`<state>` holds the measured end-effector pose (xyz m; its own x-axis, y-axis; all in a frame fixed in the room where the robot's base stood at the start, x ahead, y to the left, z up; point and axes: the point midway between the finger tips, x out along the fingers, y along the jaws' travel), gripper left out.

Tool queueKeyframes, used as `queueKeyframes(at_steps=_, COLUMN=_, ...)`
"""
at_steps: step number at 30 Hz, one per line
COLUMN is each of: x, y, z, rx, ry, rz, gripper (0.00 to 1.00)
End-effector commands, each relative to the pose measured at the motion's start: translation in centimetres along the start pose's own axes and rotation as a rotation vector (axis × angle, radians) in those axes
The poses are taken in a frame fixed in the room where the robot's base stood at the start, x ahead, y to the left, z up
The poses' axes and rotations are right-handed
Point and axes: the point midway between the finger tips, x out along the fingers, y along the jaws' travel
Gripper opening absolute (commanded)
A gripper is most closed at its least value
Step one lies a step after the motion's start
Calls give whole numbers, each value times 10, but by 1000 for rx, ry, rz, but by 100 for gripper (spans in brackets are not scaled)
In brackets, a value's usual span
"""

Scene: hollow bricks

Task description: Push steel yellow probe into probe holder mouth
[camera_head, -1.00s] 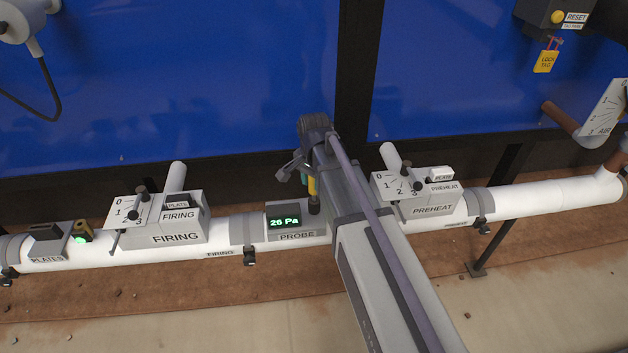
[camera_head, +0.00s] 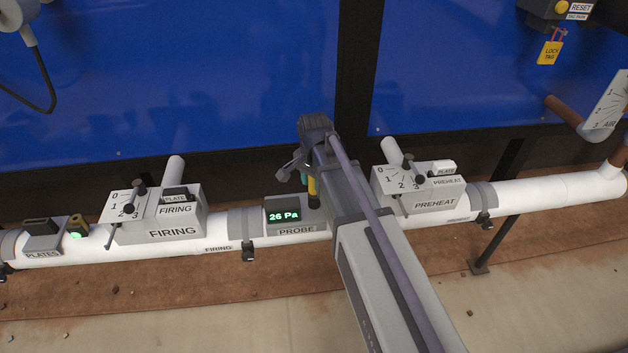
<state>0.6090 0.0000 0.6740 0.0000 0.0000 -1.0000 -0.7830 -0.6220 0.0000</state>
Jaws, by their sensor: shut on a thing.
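The probe (camera_head: 313,187) shows as a short yellow upright piece under my gripper (camera_head: 308,172). My gripper is shut on it. The gripper fingers are dark and small, partly hidden by my own arm. The probe holder (camera_head: 296,231) is the grey block labelled PROBE on the white pipe, with a display (camera_head: 284,215) reading 26 Pa in green. Its dark mouth (camera_head: 314,203) is at the block's right side, just below the yellow piece. The probe's lower end meets the mouth in the picture; how deep it sits cannot be told.
The FIRING box (camera_head: 172,230) with a lever dial is left of the holder. The PREHEAT box (camera_head: 435,203) is close on the right of my arm. A PLATES holder (camera_head: 42,241) is at the far left. Blue panels (camera_head: 180,80) stand behind the pipe.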

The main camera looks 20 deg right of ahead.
Motion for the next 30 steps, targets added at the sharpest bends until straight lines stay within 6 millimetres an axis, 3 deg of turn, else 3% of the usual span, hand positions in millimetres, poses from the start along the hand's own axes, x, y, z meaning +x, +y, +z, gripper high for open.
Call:
queueKeyframes(at_steps=13, x=12, y=0, z=0, rx=0, ry=0, rz=0, gripper=7)
queueKeyframes(at_steps=14, x=11, y=0, z=0, rx=0, ry=0, rz=0, gripper=35)
queueKeyframes(at_steps=15, x=11, y=0, z=0, rx=0, ry=0, rz=0, gripper=39)
queueKeyframes(at_steps=22, x=11, y=0, z=0, rx=0, ry=0, rz=0, gripper=61)
queueKeyframes(at_steps=30, x=8, y=0, z=0, rx=0, ry=0, rz=0, gripper=62)
